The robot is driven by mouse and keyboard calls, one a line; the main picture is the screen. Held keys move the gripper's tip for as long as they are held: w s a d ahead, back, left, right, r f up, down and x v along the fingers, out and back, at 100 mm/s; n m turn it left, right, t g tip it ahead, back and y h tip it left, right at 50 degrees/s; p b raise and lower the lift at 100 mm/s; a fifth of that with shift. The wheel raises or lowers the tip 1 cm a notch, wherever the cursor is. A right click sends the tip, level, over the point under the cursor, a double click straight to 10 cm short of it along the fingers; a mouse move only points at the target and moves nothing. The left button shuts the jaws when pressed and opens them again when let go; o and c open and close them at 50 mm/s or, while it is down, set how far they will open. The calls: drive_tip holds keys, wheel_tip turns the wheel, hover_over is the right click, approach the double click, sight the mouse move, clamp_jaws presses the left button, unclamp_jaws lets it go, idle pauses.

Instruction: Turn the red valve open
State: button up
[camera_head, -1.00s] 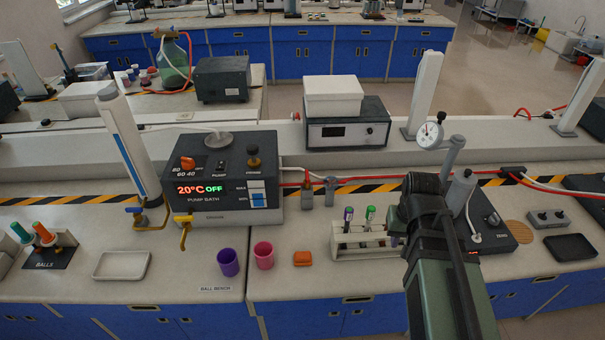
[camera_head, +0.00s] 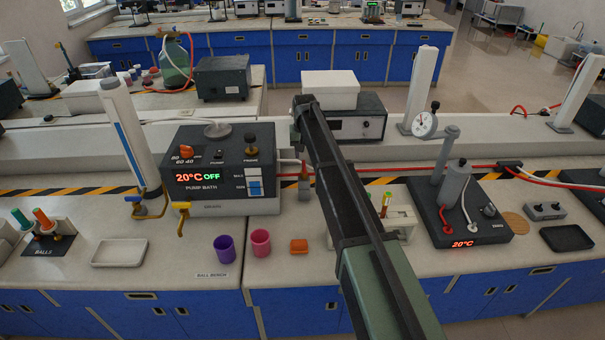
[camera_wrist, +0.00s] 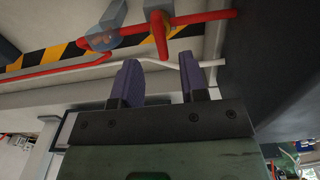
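A red valve piece (camera_wrist: 158,32) sits across the red pipe at the top of the wrist view, ahead of my fingertips and apart from them. Beside it on the left, a rounded grey-blue fitting (camera_wrist: 101,39) sits on the same pipe. My gripper (camera_wrist: 160,75) is open, with two purple fingers spread and nothing between them. In the head view, a red-topped grey fitting (camera_head: 304,183) stands just left of my arm, by the red pipe (camera_head: 440,167). My arm hides the spot right of it, and my fingers cannot be made out there.
The pump bath (camera_head: 222,195) stands left of the fittings, its display reading 20°C OFF. A tube rack (camera_head: 398,222) is partly behind my arm. A stirrer unit (camera_head: 457,228) stands right.

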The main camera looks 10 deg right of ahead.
sight(304, 165)
wheel_tip(304, 165, down, 5)
drive_tip(key=b, duration=0.3)
drive_tip(key=shift+f, duration=0.2)
drive_tip(key=shift+r, duration=0.15)
clamp_jaws()
